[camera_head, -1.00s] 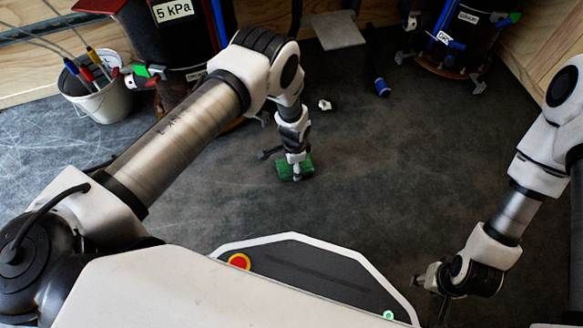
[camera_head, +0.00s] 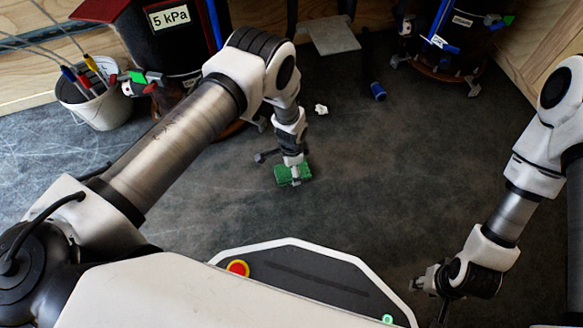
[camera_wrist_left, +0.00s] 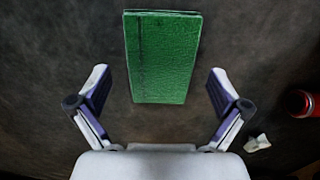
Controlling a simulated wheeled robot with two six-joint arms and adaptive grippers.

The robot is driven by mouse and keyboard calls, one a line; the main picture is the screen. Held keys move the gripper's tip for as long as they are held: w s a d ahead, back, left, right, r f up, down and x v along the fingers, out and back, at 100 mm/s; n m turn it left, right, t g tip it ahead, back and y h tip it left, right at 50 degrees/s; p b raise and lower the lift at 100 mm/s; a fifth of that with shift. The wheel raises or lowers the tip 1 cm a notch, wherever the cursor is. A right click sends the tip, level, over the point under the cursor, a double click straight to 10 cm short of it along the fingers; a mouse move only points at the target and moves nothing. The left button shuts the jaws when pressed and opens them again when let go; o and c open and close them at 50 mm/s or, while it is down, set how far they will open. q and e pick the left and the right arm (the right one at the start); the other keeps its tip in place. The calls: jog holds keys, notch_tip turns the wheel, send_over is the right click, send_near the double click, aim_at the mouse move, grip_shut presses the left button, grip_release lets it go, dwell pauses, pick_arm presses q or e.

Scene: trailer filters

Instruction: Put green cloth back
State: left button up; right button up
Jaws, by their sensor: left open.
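A green cloth (camera_head: 304,171), a flat folded rectangle, lies on the dark floor in front of me. In the left wrist view the cloth (camera_wrist_left: 163,50) is upright in the picture, with its near part between the fingers and clear gaps on both sides. My left gripper (camera_wrist_left: 158,85) is open and points down at the cloth; nothing is held. In the head view its fingers partly cover the cloth. My right gripper (camera_head: 429,295) is at the lower right, far from the cloth, and its fingers look spread and empty.
A white bucket (camera_head: 106,108) with coloured-handled tools stands at left beside a dark drum labelled 5 kPa (camera_head: 165,45). Another drum (camera_head: 455,35) stands at back right. A crumpled white scrap (camera_head: 321,109) and a blue-ended cylinder (camera_head: 378,92) lie beyond the cloth. Floor right of the cloth is clear.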

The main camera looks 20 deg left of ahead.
pick_arm(q)
notch_tip(320, 180, up, 10)
jog(key=p, duration=0.5)
jog(key=s+a+r+n, duration=0.2)
jog(key=s+a+n, duration=0.15)
jog(key=s, duration=0.55)
jog(key=s+a+r+n, duration=0.3)
jog(key=s+n, duration=0.1)
jog(key=s, duration=0.5)
jog(key=s+a+r+n, duration=0.2)
jog(key=s+a+n, duration=0.15)
jog(key=s, duration=0.55)
notch_tip(320, 180, up, 44)
jog(key=p, duration=4.3)
jog(key=shift+d+f+n, duration=0.15)
jog(key=shift+f+n, duration=0.05)
jog(key=shift+n, duration=0.1)
